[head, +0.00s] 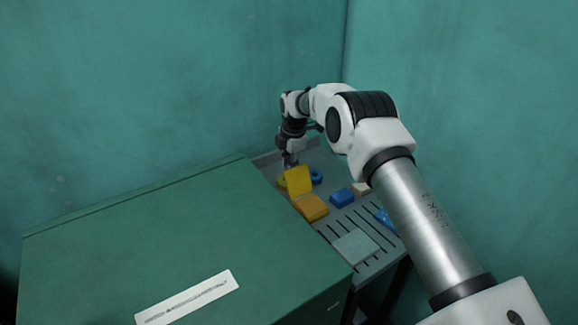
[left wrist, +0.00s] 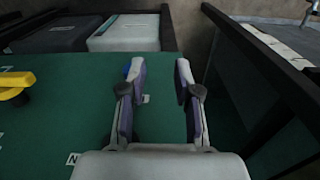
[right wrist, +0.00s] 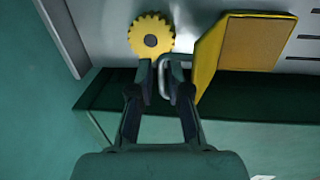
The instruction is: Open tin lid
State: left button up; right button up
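The yellow tin (head: 312,207) sits on the grey metal bench, and its lid (head: 298,180) stands raised at its far left side. In the right wrist view the tin's orange-brown inside (right wrist: 250,43) shows, with the yellow lid (right wrist: 209,58) tilted up beside the gripper. My right gripper (head: 289,163) is just behind the lid in the head view. In the right wrist view its fingertips (right wrist: 161,66) are a small gap apart, with a grey loop between or beyond them. Contact with the lid cannot be told. My left gripper (left wrist: 160,72) is open and empty, away from the tin.
A yellow gear (right wrist: 151,40) lies just beyond the right fingertips. A blue ring (head: 316,176), a blue block (head: 342,198) and a pale plate (head: 355,246) share the slotted bench. A large green cabinet top (head: 150,240) borders it on the left. Teal walls close the corner.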

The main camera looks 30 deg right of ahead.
notch_tip(320, 180, up, 11)
jog(key=s, duration=0.1)
jog(key=shift+s, duration=0.3)
